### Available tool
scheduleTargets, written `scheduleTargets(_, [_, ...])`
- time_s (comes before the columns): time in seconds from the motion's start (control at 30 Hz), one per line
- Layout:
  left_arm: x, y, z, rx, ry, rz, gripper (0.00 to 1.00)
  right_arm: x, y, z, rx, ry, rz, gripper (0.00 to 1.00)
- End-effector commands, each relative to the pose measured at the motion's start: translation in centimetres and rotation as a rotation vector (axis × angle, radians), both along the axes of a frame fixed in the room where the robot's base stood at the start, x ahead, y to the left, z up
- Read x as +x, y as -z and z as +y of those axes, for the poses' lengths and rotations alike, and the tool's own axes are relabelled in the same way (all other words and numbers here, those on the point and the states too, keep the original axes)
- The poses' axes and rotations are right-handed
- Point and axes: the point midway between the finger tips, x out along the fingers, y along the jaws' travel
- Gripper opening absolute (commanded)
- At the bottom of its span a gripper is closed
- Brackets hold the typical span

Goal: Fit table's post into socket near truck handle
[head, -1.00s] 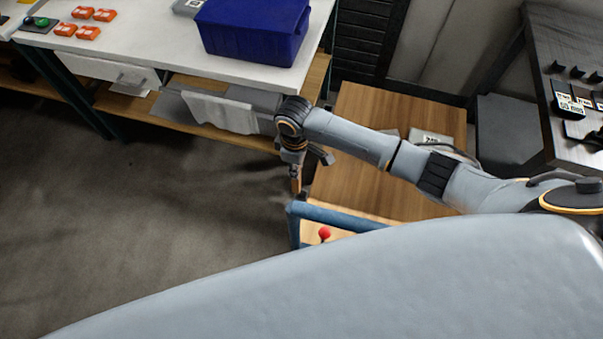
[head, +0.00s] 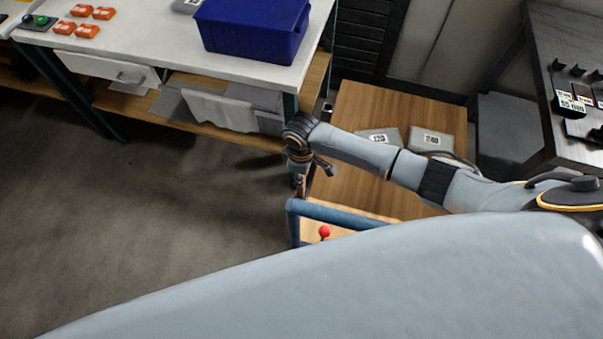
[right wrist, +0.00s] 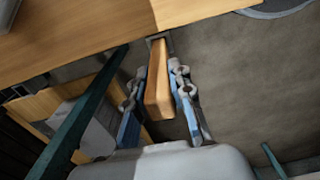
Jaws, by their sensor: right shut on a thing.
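My right gripper (right wrist: 156,82) is shut on a wooden post (right wrist: 157,92), with a finger on each side. In the right wrist view, the post's far end meets a dark square socket (right wrist: 168,41) at the edge of a wooden deck. I cannot tell whether the end is inside it or only over it. In the head view, the gripper (head: 301,183) is beside the truck's left edge, near the blue handle (head: 345,214); the post is mostly hidden there. The truck's wooden deck (head: 372,107) lies under my right arm. My left gripper is out of view.
A white worktable (head: 150,45) with a blue bin (head: 250,30) and several orange items stands behind at left. Two grey labelled packs (head: 432,140) lie on the truck deck. A red knob (head: 324,231) is near the handle. The grey floor at left is clear.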

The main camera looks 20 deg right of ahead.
Motion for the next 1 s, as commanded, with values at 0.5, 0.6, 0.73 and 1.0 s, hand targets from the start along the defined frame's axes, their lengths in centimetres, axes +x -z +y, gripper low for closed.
scheduleTargets(0.5, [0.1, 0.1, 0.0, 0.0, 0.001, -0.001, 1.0, 0.0, 0.4, 0.0, 0.0, 0.0, 0.0, 0.44])
scheduleTargets(0.6, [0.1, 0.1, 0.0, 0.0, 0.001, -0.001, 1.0, 0.0, 0.4, 0.0, -0.001, 0.0, 0.001, 0.44])
scheduleTargets(0.73, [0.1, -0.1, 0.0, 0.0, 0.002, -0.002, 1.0, 0.1, -0.2, 0.0, 0.0, -0.001, -0.002, 0.44])
scheduleTargets(1.0, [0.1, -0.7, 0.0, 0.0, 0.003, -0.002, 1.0, 0.1, -5.1, 0.0, 0.001, -0.002, -0.004, 0.44])
